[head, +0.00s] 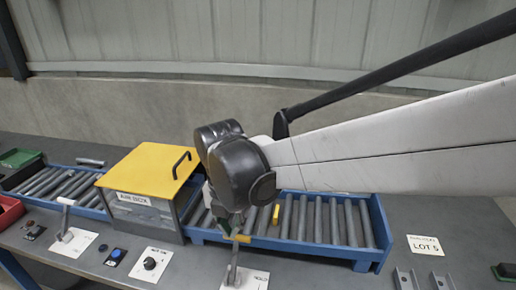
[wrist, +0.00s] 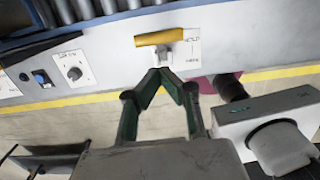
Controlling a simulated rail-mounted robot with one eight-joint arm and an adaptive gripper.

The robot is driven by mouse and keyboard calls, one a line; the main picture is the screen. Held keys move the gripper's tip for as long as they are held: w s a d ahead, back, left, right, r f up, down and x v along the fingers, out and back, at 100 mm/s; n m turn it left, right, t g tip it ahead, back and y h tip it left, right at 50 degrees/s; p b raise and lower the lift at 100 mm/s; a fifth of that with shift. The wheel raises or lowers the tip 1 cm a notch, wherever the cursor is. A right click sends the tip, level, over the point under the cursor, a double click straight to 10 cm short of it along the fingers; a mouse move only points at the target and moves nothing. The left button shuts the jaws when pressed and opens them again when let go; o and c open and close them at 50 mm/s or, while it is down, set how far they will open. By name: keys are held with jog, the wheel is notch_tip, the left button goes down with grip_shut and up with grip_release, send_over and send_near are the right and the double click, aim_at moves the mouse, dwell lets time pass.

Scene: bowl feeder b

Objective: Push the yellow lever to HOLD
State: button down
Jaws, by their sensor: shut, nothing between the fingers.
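The yellow lever has a yellow cross grip (head: 241,238) on a grey stem (head: 233,266), at the front of the bench in the head view. In the wrist view its yellow grip (wrist: 159,37) lies across the top of a pale label plate (wrist: 184,58), whose small print I cannot read surely. My gripper (wrist: 167,74) is shut and empty, with its fingertips just below the grip in that picture. A small gap shows, but I cannot tell the depth. In the head view my dark wrist hides most of the fingers, close to the lever.
A roller conveyor with a blue frame (head: 338,252) runs behind the lever. A yellow-lidded box (head: 150,172) stands over it on the left. A white-handled lever (head: 66,212), a blue button (head: 115,254) and a black knob (head: 150,263) sit left along the front. Metal brackets (head: 406,280) lie right.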

notch_tip(320, 180, up, 9)
jog(key=shift+w+f, duration=0.2)
jog(key=shift+d, duration=0.15)
jog(key=s+d+f+m+t, duration=0.1)
jog(key=s+d+m+t, duration=0.1)
jog(key=d+m, duration=0.7)
jog(key=s+d+f+m+t, duration=0.1)
jog(key=s+d+m+t, duration=0.1)
jog(key=d+m, duration=0.8)
jog(key=s+d+f+m+t, duration=0.1)
jog(key=s+d+m, duration=0.3)
jog(key=d+m, duration=0.6)
jog(key=m+t, duration=0.1)
jog(key=m, duration=0.4)
jog(key=shift+s+d+t, duration=0.2)
jog(key=shift+s+t, duration=0.1)
jog(key=shift+r, duration=0.1)
